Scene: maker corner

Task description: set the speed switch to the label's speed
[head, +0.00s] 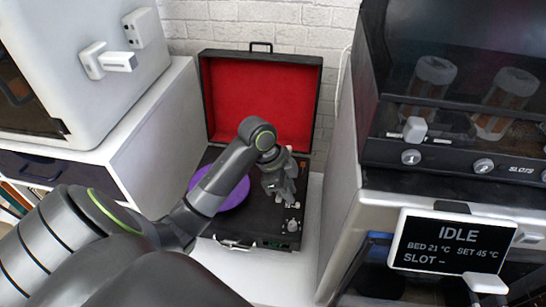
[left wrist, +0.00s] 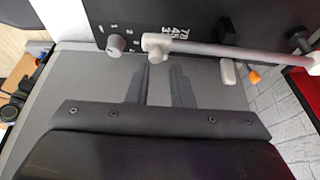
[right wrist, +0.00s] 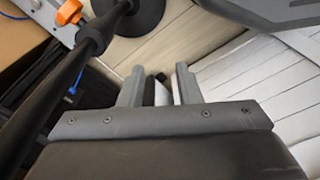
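The record player (head: 262,232) stands open in the head view, with a purple record (head: 228,192) on it. No speed can be read on the record's label, which my left arm covers. In the left wrist view, small speed numbers (left wrist: 169,32) are printed on the black deck, beside the silver tonearm (left wrist: 235,51) and a grey knob (left wrist: 117,44). I cannot make out the speed switch or its setting. My right gripper (right wrist: 159,71) is open, away from the player.
The red-lined lid (head: 262,100) stands up behind the deck, against a white brick wall. A white cabinet (head: 150,130) is on the left. On the right stands a machine with an IDLE display (head: 452,242). A dark round-based stand (right wrist: 135,15) shows in the right wrist view.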

